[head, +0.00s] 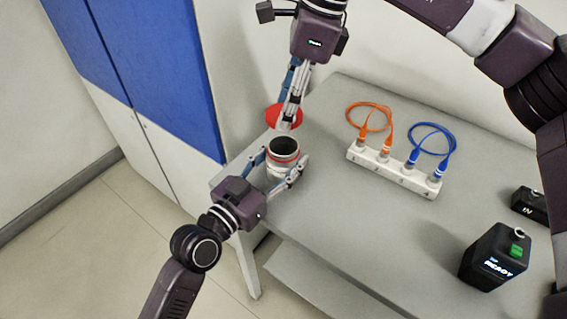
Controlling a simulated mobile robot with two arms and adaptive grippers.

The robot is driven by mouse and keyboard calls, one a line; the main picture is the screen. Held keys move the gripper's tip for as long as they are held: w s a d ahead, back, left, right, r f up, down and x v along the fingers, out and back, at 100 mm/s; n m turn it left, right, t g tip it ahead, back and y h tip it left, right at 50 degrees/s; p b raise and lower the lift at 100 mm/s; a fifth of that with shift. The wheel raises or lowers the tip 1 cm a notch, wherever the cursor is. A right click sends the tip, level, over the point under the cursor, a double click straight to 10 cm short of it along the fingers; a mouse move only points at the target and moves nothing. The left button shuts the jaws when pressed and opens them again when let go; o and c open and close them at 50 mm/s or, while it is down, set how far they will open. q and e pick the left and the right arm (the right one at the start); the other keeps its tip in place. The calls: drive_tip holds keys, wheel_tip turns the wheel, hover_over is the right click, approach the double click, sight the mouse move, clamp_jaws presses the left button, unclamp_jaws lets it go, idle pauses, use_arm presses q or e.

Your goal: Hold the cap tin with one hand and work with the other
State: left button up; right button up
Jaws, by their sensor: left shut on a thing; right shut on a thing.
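The cap tin (284,156) is a pale round tin with a red band near its rim and a dark open top. It stands near the left corner of the grey bench in the head view. My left gripper (281,170) is shut around its sides from the front. My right gripper (289,121) comes down from above and is shut on a red round lid (273,114). The lid is apart from the tin, just behind and above it in the picture. The fingers hide part of the lid, and the tin's inside is too dark to read.
A white strip (394,174) holds orange (367,104) and blue (436,125) looped cables in its sockets. A black box reading "READY" (493,257) and a smaller black box (530,204) stand at the right. The bench's middle front is clear. A blue-and-white cabinet (165,75) stands left.

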use_arm(q)
drive_tip(key=c, duration=0.7)
drive_tip(key=shift+o, duration=0.2)
use_arm(e)
drive_tip(key=shift+f, duration=2.5)
drive_tip(key=shift+f, duration=0.9)
drive_tip(key=shift+f, duration=0.5)
